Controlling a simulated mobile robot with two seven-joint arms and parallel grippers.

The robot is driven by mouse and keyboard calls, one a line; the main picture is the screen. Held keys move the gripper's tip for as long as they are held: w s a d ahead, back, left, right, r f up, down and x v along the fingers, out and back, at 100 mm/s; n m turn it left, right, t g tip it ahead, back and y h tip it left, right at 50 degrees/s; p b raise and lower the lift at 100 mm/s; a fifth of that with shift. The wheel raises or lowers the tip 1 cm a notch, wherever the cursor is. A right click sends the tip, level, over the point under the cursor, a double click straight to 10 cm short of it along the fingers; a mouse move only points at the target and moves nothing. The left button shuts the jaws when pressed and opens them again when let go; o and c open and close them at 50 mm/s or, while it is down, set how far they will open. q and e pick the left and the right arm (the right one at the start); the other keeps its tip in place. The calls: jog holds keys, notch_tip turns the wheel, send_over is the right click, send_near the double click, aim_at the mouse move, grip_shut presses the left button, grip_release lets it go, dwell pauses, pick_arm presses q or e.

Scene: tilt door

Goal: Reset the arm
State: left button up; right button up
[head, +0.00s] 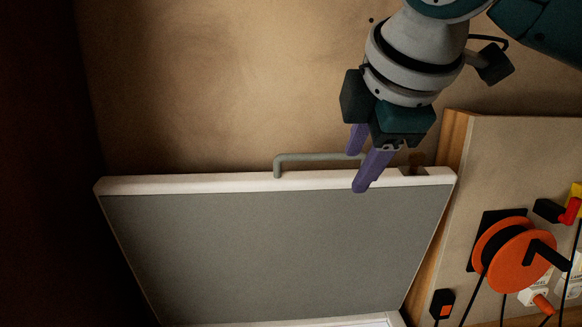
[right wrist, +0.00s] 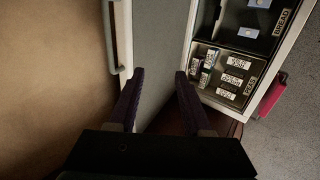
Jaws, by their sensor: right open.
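The tilt door shows in the head view as a wide grey panel (head: 275,255) with a white edge, leaning open. A grey bar handle (head: 300,157) stands along its upper edge. My right gripper (head: 358,170), with purple fingers, is at the right end of the handle, over the door's top edge. Its fingers are apart and hold nothing that I can see. In the right wrist view the gripper (right wrist: 158,78) is open, with the door panel (right wrist: 160,35) beyond its fingers and the handle (right wrist: 113,40) to the left. My left gripper is not in view.
Right of the door, a wooden-edged board (head: 500,150) carries an orange reel (head: 515,255) and hanging cables. In the right wrist view, a dark compartment (right wrist: 232,60) beside the panel holds several labelled items. A plain tan surface (head: 220,80) lies behind the door.

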jog(key=s+a+f+m+g+y+p, duration=0.2)
jog(key=s+f+m+p, duration=0.4)
jog(key=s, duration=0.7)
jog(key=s+d+f+m+g+h+p, duration=0.1)
jog(key=s+d+m, duration=0.4)
jog(key=s, duration=0.3)
jog(key=s+d+f+m+g+h+p, duration=0.1)
jog(key=s+d+m, duration=0.4)
jog(key=s+d, duration=0.2)
jog(key=shift+s+m+p, duration=0.4)
jog(key=shift+s, duration=0.4)
jog(key=shift+d, duration=0.1)
